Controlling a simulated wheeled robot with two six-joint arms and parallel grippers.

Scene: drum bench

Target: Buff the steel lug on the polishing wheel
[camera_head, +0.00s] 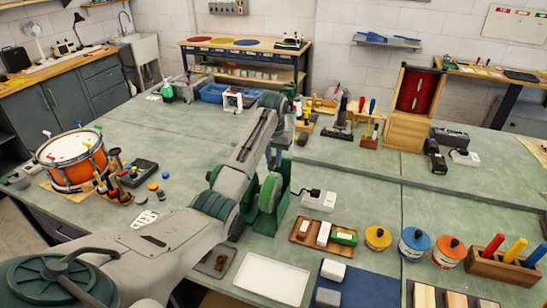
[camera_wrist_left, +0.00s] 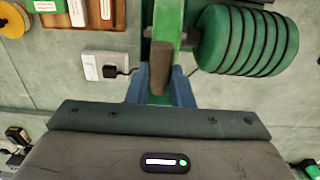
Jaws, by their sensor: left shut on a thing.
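My left gripper (camera_wrist_left: 160,84) has its blue fingers shut on a dull brown-grey piece (camera_wrist_left: 160,64), which looks like the steel lug, in the left wrist view. The piece lies over the green polishing machine (camera_wrist_left: 166,24). I cannot tell whether it touches the machine. A green ribbed cylinder (camera_wrist_left: 246,40) is to the right. In the head view the green machine (camera_head: 270,196) stands mid-bench, partly behind my left forearm. My right gripper is not in view.
A white power block (camera_head: 319,199) with a black plug and a wooden tray of bars (camera_head: 323,233) lie right of the machine. A white tray (camera_head: 272,279) and several tins are in front. A drum (camera_head: 72,160) stands left. The bench's right half has free room.

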